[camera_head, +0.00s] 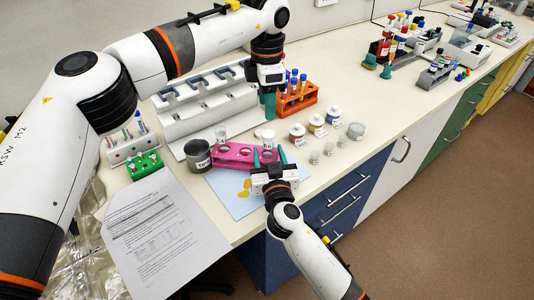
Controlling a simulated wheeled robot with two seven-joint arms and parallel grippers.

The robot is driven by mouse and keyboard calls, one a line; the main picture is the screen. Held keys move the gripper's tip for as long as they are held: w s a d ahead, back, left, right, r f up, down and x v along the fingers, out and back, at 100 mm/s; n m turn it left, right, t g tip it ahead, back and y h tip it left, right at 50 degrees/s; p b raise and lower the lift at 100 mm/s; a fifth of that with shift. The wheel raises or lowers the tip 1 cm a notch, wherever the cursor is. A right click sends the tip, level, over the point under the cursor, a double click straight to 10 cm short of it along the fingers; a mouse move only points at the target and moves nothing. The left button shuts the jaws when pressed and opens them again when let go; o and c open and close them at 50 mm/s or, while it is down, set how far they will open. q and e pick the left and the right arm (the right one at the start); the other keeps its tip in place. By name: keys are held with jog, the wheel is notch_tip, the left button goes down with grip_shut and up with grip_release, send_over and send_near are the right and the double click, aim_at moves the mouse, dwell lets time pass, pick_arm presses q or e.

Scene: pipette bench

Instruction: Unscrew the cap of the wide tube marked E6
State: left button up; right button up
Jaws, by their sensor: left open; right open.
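A pink rack (236,150) on the bench holds a wide tube with a white cap (268,134) at its right end. That tube's label looks like E6 but is too small to read surely. Another wide tube (221,135) stands at the rack's left part; its label is not legible. My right gripper (269,156) is open at the rack's front right, its teal fingers to either side of the white-capped tube; I cannot tell whether they touch it. My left gripper (269,105) is open and empty above the bench, behind the rack and beside the orange rack.
An orange rack (297,100) with several capped tubes stands behind. A grey pipette stand (205,100) is at the back left. A metal cup (198,156) is left of the pink rack. Small jars (297,133) stand right. A blue mat (232,199) and papers (165,240) lie in front.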

jog(key=shift+w+r, duration=0.2)
jog(key=shift+w, duration=0.8)
jog(key=shift+w+a+f, duration=0.1)
jog(key=shift+w, duration=0.05)
jog(key=shift+c, duration=0.4)
grip_shut()
